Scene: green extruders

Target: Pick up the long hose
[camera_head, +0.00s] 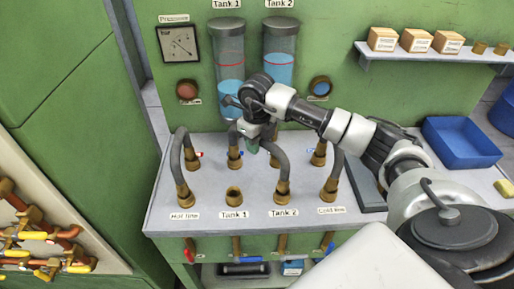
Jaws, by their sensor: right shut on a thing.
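My right gripper (251,146) is above the grey counter, between the Tank 1 and Tank 2 fittings. It is shut on a dark grey hose (278,163), which bends down to the right into the brass Tank 2 front fitting (282,192). The hose's far part is hidden by the gripper; I cannot tell whether it continues to the Tank 1 back fitting (235,159). Another curved hose (175,157) stands at the Hot line, and one (338,163) at the Cold line. I cannot tell by length which is the long hose. My left gripper is not in view.
The Tank 1 front fitting (234,196) is open. Two tanks with blue liquid (231,90) hang on the green wall behind. A blue bin (461,142) sits at right, below a shelf (435,57) with boxes. Valve handles line the counter front.

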